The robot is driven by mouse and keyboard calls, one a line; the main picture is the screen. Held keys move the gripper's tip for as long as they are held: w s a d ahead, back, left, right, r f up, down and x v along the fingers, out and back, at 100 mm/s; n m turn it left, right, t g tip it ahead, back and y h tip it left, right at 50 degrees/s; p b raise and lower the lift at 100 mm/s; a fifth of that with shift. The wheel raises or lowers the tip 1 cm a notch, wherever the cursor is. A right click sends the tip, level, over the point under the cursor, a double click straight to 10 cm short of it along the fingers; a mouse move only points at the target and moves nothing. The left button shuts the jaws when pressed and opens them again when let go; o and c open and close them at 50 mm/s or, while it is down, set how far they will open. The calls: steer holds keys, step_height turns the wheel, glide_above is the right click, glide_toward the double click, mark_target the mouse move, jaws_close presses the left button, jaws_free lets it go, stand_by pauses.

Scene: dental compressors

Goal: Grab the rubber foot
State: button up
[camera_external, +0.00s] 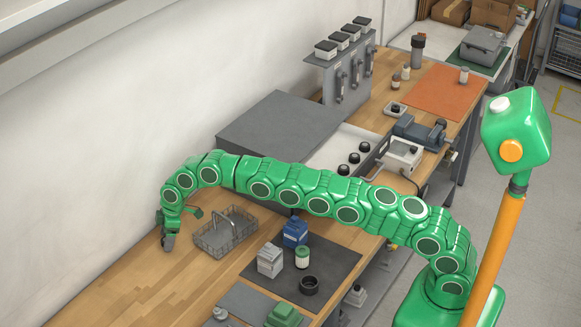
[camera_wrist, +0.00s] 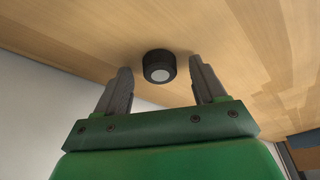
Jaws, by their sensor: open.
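The rubber foot (camera_wrist: 160,66) is a short black cylinder with a pale grey round face, on the wooden bench top in the wrist view. It lies just past my gripper (camera_wrist: 162,82), roughly centred between the two grey fingertips. The fingers are apart and nothing is between them that I can see them touching. In the external view my gripper (camera_external: 168,242) points down at the far left of the bench, near the wall. I cannot make out the rubber foot there; the gripper seems to hide it.
A grey wire basket (camera_external: 226,232) with a handle stands just right of my gripper. A dark mat (camera_external: 335,262) holds a blue container (camera_external: 295,232), a grey box (camera_external: 270,260), a white jar (camera_external: 302,257) and a black ring (camera_external: 309,285). The bench front left is bare wood.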

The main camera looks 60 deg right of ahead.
steer(key=shift+c, duration=0.5)
steer(key=shift+f, duration=0.1)
steer(key=c, duration=1)
steer(key=shift+c, duration=0.2)
steer(key=shift+r, duration=1.45)
steer(key=shift+s+d+r, duration=0.1)
steer(key=shift+s+r, duration=0.25)
steer(key=shift+r, duration=0.25)
steer(key=shift+s+d+r, duration=0.2)
steer(key=shift+s+r, duration=0.3)
steer(key=shift+r, duration=0.1)
steer(key=s+d+r, duration=0.4)
steer(key=s+r, duration=0.3)
steer(key=s, duration=0.4)
steer(key=shift+s+r, duration=0.25)
steer(key=shift+r, duration=0.1)
